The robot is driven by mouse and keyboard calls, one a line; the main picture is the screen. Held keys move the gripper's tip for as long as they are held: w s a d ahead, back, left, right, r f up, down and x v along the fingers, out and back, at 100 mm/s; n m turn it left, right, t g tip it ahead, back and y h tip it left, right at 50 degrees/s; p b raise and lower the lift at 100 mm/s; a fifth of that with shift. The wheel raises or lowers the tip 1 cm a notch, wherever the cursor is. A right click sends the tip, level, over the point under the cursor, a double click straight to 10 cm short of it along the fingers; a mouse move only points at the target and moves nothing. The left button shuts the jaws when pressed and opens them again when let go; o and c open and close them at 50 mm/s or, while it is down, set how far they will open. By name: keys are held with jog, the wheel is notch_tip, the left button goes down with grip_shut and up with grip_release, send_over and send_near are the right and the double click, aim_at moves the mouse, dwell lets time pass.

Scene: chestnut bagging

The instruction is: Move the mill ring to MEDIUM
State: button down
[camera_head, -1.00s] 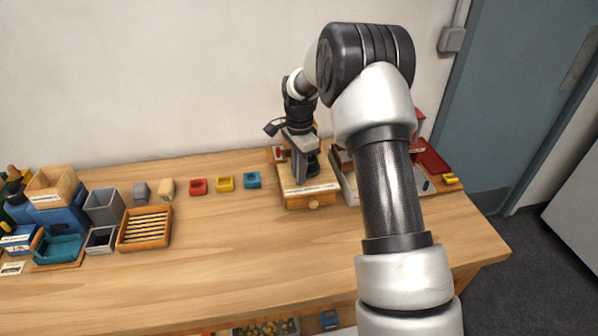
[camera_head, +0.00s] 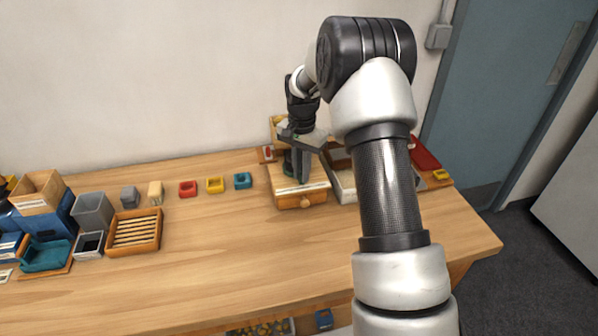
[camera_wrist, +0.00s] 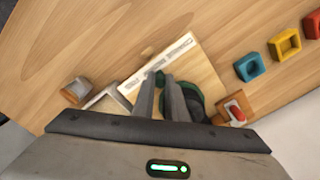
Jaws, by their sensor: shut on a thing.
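The mill is a light wooden box (camera_head: 284,186) with a small drawer and knob at the back of the table. A white strip with small marks (camera_wrist: 146,68) runs along its edge; I cannot read the words. The dark green mill ring (camera_wrist: 196,101) lies on top of the box, partly hidden by my fingers. My gripper (camera_wrist: 163,80) is over the mill with its fingers close together, shut on a small green part of the ring near the strip. In the head view my gripper (camera_head: 300,178) points down at the mill and hides most of the ring.
Blue (camera_head: 242,180), yellow (camera_head: 215,185) and red (camera_head: 188,188) small blocks stand left of the mill. A slatted wooden tray (camera_head: 135,232) is farther left. A pale tray (camera_head: 343,186) stands close on the mill's right. The front middle of the table is clear.

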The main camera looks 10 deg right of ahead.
dwell(0.4)
jog(key=c, duration=1.8)
grip_release()
jog(key=shift+o, duration=0.2)
notch_tip(320, 180, up, 18)
jog(key=shift+f, duration=0.25)
